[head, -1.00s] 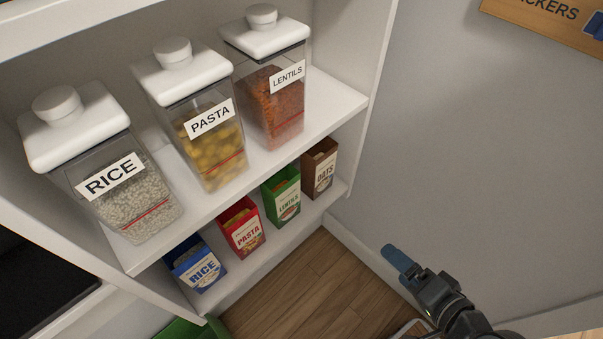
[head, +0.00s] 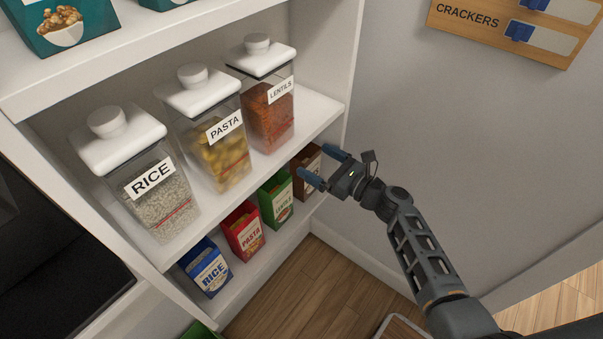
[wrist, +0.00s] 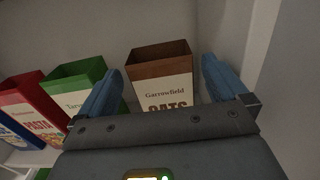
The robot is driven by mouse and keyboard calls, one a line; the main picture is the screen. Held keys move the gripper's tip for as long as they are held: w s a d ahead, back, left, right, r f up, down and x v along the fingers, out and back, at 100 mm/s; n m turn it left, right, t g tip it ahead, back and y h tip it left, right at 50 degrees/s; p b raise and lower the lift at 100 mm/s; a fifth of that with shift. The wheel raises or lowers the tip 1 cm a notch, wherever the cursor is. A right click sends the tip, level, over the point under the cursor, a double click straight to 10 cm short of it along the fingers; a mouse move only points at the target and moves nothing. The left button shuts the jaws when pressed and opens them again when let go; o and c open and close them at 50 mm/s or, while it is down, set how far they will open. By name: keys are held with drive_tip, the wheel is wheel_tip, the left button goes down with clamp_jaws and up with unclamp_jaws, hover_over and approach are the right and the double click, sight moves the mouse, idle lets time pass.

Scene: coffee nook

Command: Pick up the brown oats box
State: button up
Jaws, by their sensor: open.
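The brown oats box (head: 304,186) stands on the lower shelf at its right end, partly hidden behind my gripper in the head view. In the wrist view the oats box (wrist: 162,74) stands upright with an open top and a cream label, seen between my fingers. My gripper (head: 325,166) is open and empty, in front of the box. In the wrist view the blue fingertips of my gripper (wrist: 162,75) flank the box, the left one overlapping the green box. I cannot tell how far the fingers are from the oats box.
A green lentils box (head: 277,200), a red pasta box (head: 243,232) and a blue rice box (head: 207,269) stand left of the oats box. Clear rice (head: 160,195), pasta (head: 222,160) and lentils (head: 270,115) containers fill the shelf above. The cabinet's side panel (head: 349,100) is close on the right.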

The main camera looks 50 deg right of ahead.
sight(300, 153)
drive_tip(key=w, duration=0.6)
drive_tip(key=shift+w+a+f+p, duration=0.1)
drive_tip(key=shift+w+f+p, duration=0.15)
drive_tip(key=shift+f+p, duration=0.05)
drive_tip(key=shift+c, duration=0.4)
drive_tip(key=c, duration=1.2)
drive_tip(key=shift+r, duration=0.1)
drive_tip(key=shift+c, duration=0.2)
